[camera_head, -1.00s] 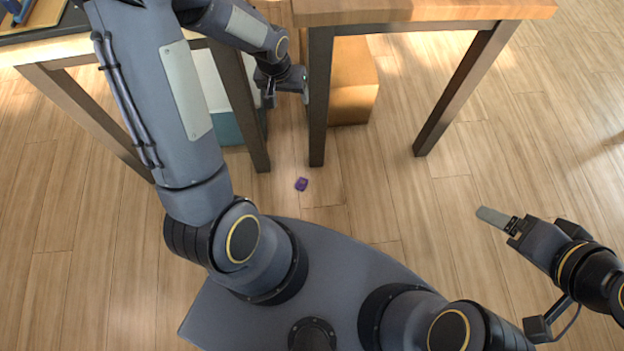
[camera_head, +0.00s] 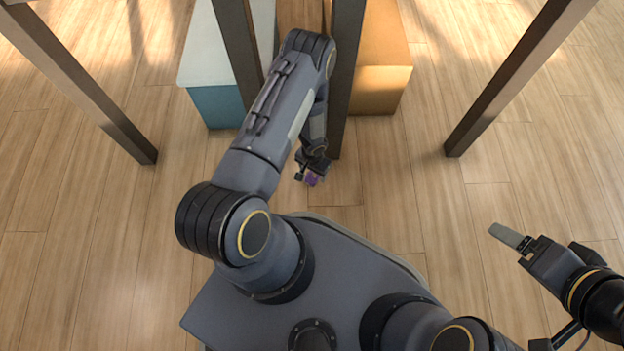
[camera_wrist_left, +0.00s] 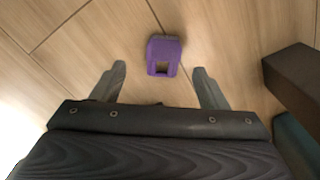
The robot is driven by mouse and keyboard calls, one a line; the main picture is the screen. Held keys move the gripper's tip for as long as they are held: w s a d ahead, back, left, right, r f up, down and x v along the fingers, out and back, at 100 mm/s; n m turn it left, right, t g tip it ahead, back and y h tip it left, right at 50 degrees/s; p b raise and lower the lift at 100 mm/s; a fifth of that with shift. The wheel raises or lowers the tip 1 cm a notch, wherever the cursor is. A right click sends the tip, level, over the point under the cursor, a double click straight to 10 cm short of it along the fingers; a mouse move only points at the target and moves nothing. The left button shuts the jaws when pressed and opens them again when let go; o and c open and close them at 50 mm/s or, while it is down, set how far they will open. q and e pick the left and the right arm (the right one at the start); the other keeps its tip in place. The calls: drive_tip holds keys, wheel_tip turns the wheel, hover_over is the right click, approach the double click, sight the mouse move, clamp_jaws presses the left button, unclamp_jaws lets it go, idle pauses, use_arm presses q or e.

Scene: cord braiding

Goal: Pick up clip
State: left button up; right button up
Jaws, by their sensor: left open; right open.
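The clip is a small purple piece with a square opening. It lies on the wooden floor and shows whole in the left wrist view (camera_wrist_left: 163,56). In the head view the clip (camera_head: 311,179) is partly hidden by my left gripper (camera_head: 312,172), which is low over it. In the left wrist view my left gripper (camera_wrist_left: 160,82) is open, and the clip lies between the lines of its fingers, a little beyond the tips. I cannot tell whether they touch. My right gripper (camera_head: 512,238) is open and empty over the floor at the right.
Dark table legs (camera_head: 347,70) stand close beside my left arm, with another leg (camera_head: 520,75) at the right. A teal and white box (camera_head: 215,85) and a brown box (camera_head: 382,80) stand behind them. The floor (camera_head: 420,200) between the clip and my right gripper is clear.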

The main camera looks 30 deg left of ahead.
sight(311, 179)
use_arm(q)
drive_tip(key=f+b, duration=0.1)
drive_tip(key=f, duration=0.2)
drive_tip(key=f+b, duration=0.1)
drive_tip(key=shift+s+a+f+b, duration=0.25)
drive_tip(key=shift+f+b, duration=0.1)
drive_tip(key=shift+f, duration=0.05)
drive_tip(key=shift+r, duration=0.1)
drive_tip(key=shift+c, duration=0.5)
drive_tip(key=c, duration=0.9)
